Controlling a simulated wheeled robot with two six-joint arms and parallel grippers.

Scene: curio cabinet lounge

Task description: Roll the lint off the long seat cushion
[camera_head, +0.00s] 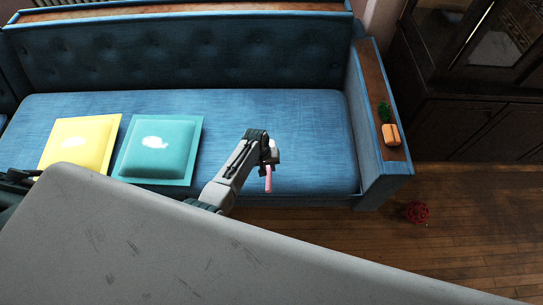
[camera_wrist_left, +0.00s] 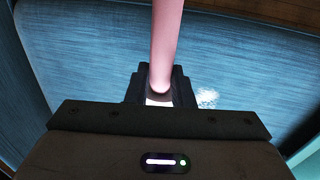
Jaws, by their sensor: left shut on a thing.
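The long seat cushion (camera_head: 305,120) is the blue seat of the sofa; it also fills much of the left wrist view (camera_wrist_left: 90,70). My left gripper (camera_head: 268,158) is over its right half, shut on a lint roller. The roller's pink handle (camera_head: 268,182) points toward the cushion's front edge; it rises from between the fingers in the left wrist view (camera_wrist_left: 165,45). The roller head cannot be made out clearly, so I cannot tell whether it touches the cushion. A white lint patch (camera_wrist_left: 207,97) shows on the blue fabric right of the fingers. My right gripper is not in view.
A yellow pillow (camera_head: 79,146) and a teal pillow (camera_head: 161,150), each with a white patch, lie on the seat's left half. The right wooden armrest (camera_head: 377,75) holds a small orange object (camera_head: 390,134) and a green one. A red object (camera_head: 418,212) lies on the floor.

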